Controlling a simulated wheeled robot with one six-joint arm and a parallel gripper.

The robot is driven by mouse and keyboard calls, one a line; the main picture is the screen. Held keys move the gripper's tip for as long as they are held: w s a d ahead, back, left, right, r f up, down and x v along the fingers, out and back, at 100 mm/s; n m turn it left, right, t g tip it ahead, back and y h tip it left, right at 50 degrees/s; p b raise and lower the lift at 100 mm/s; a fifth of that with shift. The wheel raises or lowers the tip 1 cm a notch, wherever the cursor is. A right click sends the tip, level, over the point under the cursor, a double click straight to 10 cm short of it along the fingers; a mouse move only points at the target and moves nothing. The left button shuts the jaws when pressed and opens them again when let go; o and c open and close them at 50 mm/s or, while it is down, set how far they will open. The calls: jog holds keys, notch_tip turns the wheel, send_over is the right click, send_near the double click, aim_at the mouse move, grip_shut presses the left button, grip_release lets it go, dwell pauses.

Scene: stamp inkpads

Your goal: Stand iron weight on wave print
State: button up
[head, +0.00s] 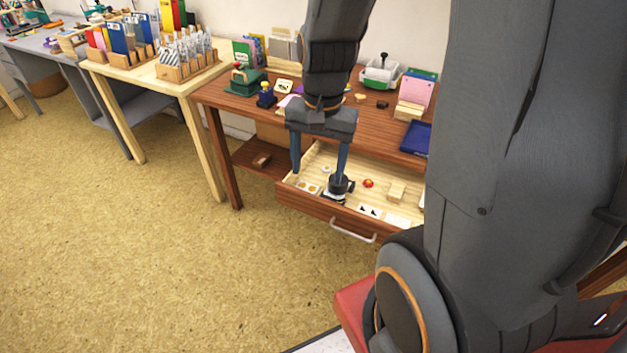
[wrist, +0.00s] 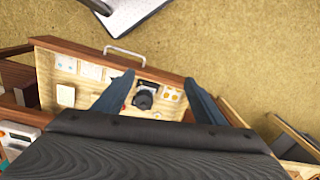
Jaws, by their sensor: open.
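A dark round iron weight (head: 340,186) with a side handle or knob is in the open drawer (head: 315,209), at or on the edge of a dark-patterned card (head: 333,199). Whether it rests on that card is unclear. In the wrist view the weight (wrist: 144,97) lies between my fingers, farther off. My gripper (head: 319,172) is open and empty above the drawer, its fingers pointing down. It also shows in the wrist view (wrist: 158,84). Pale cards with faint bluish marks (wrist: 65,62) lie at the drawer's front; I cannot tell which print is the wave.
A card with yellow dots (head: 307,187), a card with black marks (head: 370,211), a red piece (head: 368,183) and a wooden block (head: 397,190) also lie in the drawer. Its wooden walls surround them. The desk top (head: 225,94) with a green stamp press (head: 245,82) is behind.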

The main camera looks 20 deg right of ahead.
jog(key=s+a+r+n, duration=0.1)
jog(key=s+a+n, duration=0.2)
jog(key=s+n, duration=0.2)
jog(key=shift+s+a+r+n, duration=0.15)
jog(key=shift+a+n, duration=0.15)
jog(key=shift+n, duration=1.3)
